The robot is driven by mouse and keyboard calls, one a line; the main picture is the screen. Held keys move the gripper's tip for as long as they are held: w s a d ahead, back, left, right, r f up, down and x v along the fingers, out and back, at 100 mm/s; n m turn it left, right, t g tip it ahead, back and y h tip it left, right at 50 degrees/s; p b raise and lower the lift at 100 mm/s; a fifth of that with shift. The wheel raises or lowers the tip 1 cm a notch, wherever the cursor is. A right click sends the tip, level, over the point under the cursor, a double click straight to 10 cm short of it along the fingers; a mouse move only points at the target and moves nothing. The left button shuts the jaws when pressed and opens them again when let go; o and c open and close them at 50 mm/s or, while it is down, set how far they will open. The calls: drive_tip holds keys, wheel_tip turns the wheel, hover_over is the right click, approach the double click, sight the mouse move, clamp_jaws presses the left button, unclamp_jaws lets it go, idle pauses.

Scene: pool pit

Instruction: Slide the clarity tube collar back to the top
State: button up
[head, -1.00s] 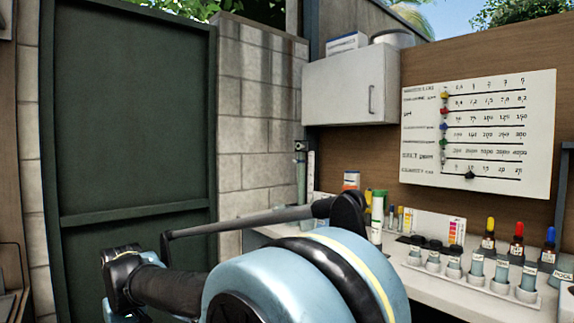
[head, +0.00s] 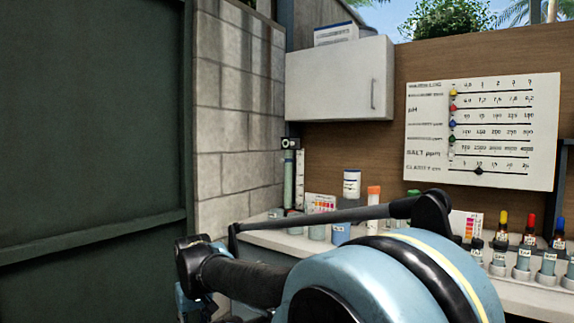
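The clarity tube (head: 289,180) is a thin upright greenish tube against the wall at the back, left of the wooden panel. A white strip with marks stands right beside it. A dark fitting (head: 290,143) with a small pale round spot sits at the tube's top. Dark parts also show near the tube's foot, and I cannot tell which dark piece is the collar. My blue and black arm fills the lower middle, in front of the bench and below the tube. My gripper cannot be made out in the head view.
A pale bench (head: 265,237) runs along the back wall with jars, bottles and colour cards. A white cabinet (head: 335,82) hangs above the tube's right. A slider chart (head: 482,133) is on the panel. A dark green door (head: 90,130) stands at left.

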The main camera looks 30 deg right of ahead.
sight(281, 160)
drive_tip(key=shift+w, duration=0.15)
drive_tip(key=shift+o, duration=0.6)
drive_tip(key=shift+r, duration=0.1)
drive_tip(key=w+d+r+n+t+h, duration=0.2)
drive_tip(key=w+d+r+n+h, duration=0.75)
drive_tip(key=w+d+r, duration=0.95)
drive_tip(key=w+d+r+n+t+h, duration=0.3)
drive_tip(key=w+d+r+n+h, duration=0.4)
drive_tip(key=w+d+r+n, duration=1.1)
drive_tip(key=w+d+r+m, duration=0.1)
drive_tip(key=d, duration=0.3)
drive_tip(key=w+d+r+m, duration=0.1)
drive_tip(key=d+m, duration=0.1)
drive_tip(key=d, duration=0.3)
drive_tip(key=w+d+r+m, duration=0.1)
drive_tip(key=d+m, duration=0.1)
drive_tip(key=d, duration=0.3)
drive_tip(key=shift+w+d, duration=0.15)
drive_tip(key=shift+w, duration=0.05)
drive_tip(key=shift+r, duration=0.1)
clamp_jaws()
